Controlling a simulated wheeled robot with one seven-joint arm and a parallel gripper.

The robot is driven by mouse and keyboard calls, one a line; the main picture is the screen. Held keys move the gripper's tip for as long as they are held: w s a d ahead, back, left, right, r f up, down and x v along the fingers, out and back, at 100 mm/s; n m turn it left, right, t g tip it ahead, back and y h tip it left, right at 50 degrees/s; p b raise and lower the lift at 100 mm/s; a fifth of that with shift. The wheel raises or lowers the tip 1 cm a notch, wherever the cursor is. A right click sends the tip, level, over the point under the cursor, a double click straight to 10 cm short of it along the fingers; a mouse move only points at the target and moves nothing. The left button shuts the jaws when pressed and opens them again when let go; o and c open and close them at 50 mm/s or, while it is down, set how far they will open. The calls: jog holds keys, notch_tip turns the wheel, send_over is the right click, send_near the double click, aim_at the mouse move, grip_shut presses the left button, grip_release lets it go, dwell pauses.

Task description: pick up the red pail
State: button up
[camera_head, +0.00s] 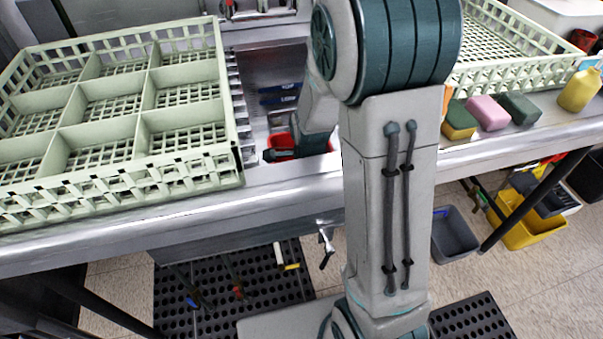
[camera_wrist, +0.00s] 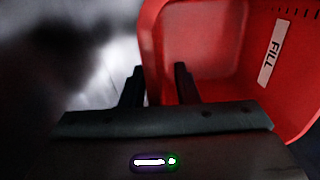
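The red pail (camera_wrist: 215,45) fills the right of the wrist view, with a white label reading FILL on its inner wall. In the head view only bits of the red pail (camera_head: 281,140) show in the sink, around my arm. My gripper (camera_wrist: 158,76) has its two dark fingers apart. The left finger is outside the pail and the right finger overlaps its inside, with the pail's left wall between them. A gap shows between the fingers, and I see no clear grip on the wall. My gripper (camera_head: 280,154) is mostly hidden in the head view.
A pale green divided rack (camera_head: 110,110) stands left of the sink, and another rack (camera_head: 500,45) right. Several sponges (camera_head: 488,113) and a yellow bottle (camera_head: 579,90) line the right counter. The metal counter edge (camera_head: 180,205) runs in front. Blue labelled items (camera_head: 285,94) lie farther back in the sink.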

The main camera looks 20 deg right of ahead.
grip_shut()
jog(key=shift+r, duration=0.2)
